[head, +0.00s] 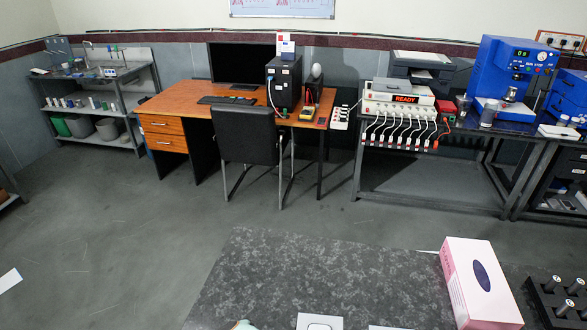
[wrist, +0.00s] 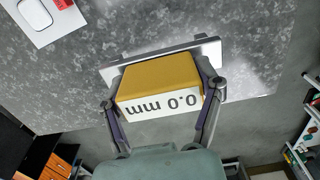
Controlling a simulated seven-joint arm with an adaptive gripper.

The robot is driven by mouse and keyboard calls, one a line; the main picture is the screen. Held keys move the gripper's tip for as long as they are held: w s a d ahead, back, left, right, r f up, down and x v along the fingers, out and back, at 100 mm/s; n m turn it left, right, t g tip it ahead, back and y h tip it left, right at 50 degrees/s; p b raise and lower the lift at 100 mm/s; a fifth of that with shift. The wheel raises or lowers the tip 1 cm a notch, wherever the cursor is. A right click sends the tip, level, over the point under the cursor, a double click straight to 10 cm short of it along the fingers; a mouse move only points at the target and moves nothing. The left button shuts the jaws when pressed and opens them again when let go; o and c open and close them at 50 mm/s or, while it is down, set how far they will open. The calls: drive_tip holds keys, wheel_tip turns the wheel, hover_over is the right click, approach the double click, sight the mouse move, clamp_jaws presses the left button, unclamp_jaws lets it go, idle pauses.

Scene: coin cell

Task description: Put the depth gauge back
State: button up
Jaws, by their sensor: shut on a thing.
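The depth gauge (wrist: 158,78) is a yellow block with a white "0.0 mm" label, upside down in the wrist view, and a grey bar along its far side. My gripper (wrist: 163,95) is shut on it, with one finger against each side of the yellow block. The gauge is over the speckled grey tabletop (wrist: 110,38), near its edge. I cannot tell whether it touches the table. I do not make out the gauge in the head view, and its resting place is not clear in either view.
A white plate (wrist: 38,20) with a rounded white item lies at the wrist view's upper left, beside a red item (wrist: 63,4). The table's middle is clear.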

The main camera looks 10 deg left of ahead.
drive_tip(key=w+a+f, duration=0.2)
drive_tip(key=a+f, duration=0.1)
drive_tip(key=w+a+f, duration=0.5)
drive_tip(key=a+f, duration=0.1)
drive_tip(key=a, duration=0.1)
drive_tip(key=shift+w, duration=0.2)
drive_tip(key=shift+w+a+f, duration=0.1)
drive_tip(key=shift+f, duration=0.85)
drive_tip(key=shift+w+a+f, duration=0.1)
drive_tip(key=shift+f, duration=0.8)
drive_tip(key=shift+f, duration=0.15)
drive_tip(key=o, duration=1.2)
drive_tip(key=shift+o, duration=0.2)
drive_tip(key=shift+s, duration=0.1)
